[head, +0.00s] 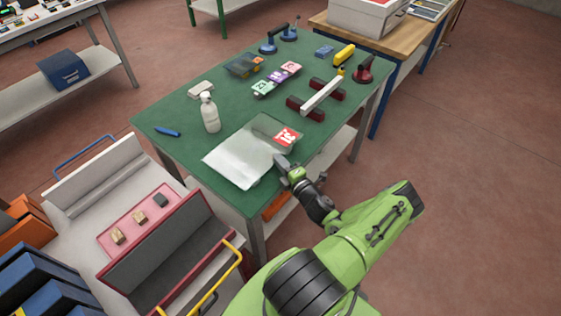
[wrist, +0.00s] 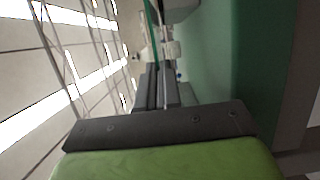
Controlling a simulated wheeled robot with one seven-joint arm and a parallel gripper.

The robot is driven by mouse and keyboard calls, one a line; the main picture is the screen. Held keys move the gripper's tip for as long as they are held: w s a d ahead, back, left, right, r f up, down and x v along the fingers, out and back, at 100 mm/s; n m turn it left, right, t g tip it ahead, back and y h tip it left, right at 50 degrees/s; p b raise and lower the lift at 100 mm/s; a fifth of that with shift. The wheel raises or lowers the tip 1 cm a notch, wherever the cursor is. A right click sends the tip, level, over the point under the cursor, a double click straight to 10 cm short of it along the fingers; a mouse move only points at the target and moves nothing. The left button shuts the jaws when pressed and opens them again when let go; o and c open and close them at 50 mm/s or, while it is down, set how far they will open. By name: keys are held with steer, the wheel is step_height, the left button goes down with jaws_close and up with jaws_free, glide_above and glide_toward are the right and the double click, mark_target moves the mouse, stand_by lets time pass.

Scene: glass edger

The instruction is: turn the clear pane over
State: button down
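The clear pane (head: 238,157) lies near the front edge of the green table, with a bright whitish reflection over much of it. A red and white label (head: 286,136) shows at its right corner; I cannot tell if it is on or under the glass. My gripper (head: 281,161) is at the pane's right-hand edge. In the wrist view, my gripper's fingers (wrist: 160,70) are nearly together, with the pane's thin green edge (wrist: 151,18) running into them. They appear shut on the pane, which looks flat. The contact itself is small and partly hidden.
A white bottle (head: 209,113) and a blue marker (head: 167,131) stand and lie beyond the pane on the green table (head: 185,150). A white bar on dark red blocks (head: 321,97) lies to the right. Suction cups and cards are further back. A cart (head: 85,210) stands at left.

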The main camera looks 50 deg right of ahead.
steer(key=shift+f+b, duration=0.3)
steer(key=shift+b, duration=0.05)
stand_by(0.3)
steer(key=c, duration=1.2)
jaws_free()
steer(key=shift+c, duration=0.2)
steer(key=shift+f, duration=0.1)
steer(key=shift+s, duration=0.15)
steer(key=v, duration=1.5)
steer(key=shift+s+a, duration=0.15)
steer(key=shift+s, duration=0.1)
